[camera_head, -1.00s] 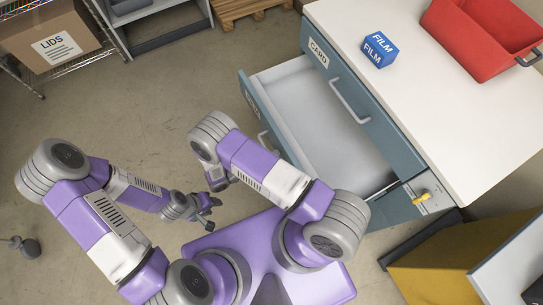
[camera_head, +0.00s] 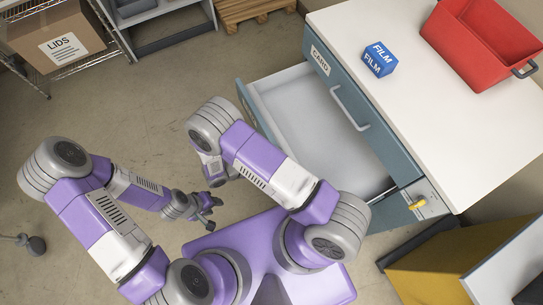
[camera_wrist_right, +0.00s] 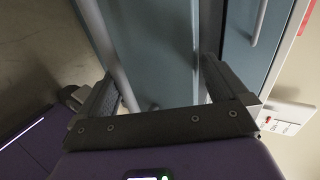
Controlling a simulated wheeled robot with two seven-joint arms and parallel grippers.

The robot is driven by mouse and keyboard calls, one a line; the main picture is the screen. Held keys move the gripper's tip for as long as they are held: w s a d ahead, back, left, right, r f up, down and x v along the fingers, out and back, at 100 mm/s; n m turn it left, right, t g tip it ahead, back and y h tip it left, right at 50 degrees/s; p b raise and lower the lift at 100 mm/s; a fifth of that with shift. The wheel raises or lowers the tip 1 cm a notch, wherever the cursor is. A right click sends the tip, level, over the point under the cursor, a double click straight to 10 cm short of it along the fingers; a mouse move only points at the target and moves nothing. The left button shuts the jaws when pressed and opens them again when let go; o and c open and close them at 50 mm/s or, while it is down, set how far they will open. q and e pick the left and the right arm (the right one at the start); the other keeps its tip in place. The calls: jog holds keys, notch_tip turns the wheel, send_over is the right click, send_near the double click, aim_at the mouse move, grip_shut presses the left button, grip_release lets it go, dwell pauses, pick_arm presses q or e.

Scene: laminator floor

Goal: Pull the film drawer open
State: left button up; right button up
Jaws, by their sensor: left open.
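The blue-fronted drawer (camera_head: 318,125) below the one labelled CARD stands pulled out, its white inside showing empty. Its front is mostly hidden by my right arm, and I cannot read its label. My right gripper (camera_wrist_right: 165,95) has its fingers apart around part of a blue front in the right wrist view. A grey bar (camera_wrist_right: 118,62) runs beside its left finger; I cannot tell whether they touch. In the head view this gripper is largely hidden behind its arm. My left gripper (camera_head: 212,208) is open and empty above the floor, apart from the drawer.
The closed CARD drawer (camera_head: 375,125) has a bar handle. On the white cabinet top (camera_head: 440,130) are a blue FILM box (camera_head: 379,60) and a red bin (camera_head: 480,45). Bare floor (camera_head: 130,110) lies to the left.

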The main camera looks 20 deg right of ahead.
notch_tip(320, 180, up, 6)
jog(key=d+h, duration=0.2)
jog(key=h, duration=0.1)
jog(key=shift+w+r, duration=0.2)
jog(key=f+y, duration=0.1)
jog(key=f, duration=0.1)
jog(key=a+f+y, duration=0.2)
jog(key=f, duration=0.1)
jog(key=shift+s+f, duration=0.25)
jog(key=shift+f, duration=0.1)
jog(key=shift+s+a+r, duration=0.1)
jog(key=shift+a+r, duration=0.05)
jog(key=shift+a, duration=0.8)
jog(key=shift+a+r, duration=0.15)
jog(key=shift+a, duration=0.75)
jog(key=shift+c, duration=0.8)
jog(key=shift+a, duration=0.35)
jog(key=c, duration=0.6)
jog(key=shift+s+a+r+b, duration=0.1)
jog(key=shift+s+a+b, duration=0.05)
jog(key=shift+a, duration=0.6)
jog(key=shift+s+a+r+b, duration=0.1)
jog(key=shift+a+r+b, duration=0.1)
jog(key=shift+a, duration=0.6)
jog(key=shift+s+a+r+b, duration=0.1)
jog(key=shift+s+a+b, duration=0.05)
jog(key=shift+a, duration=0.6)
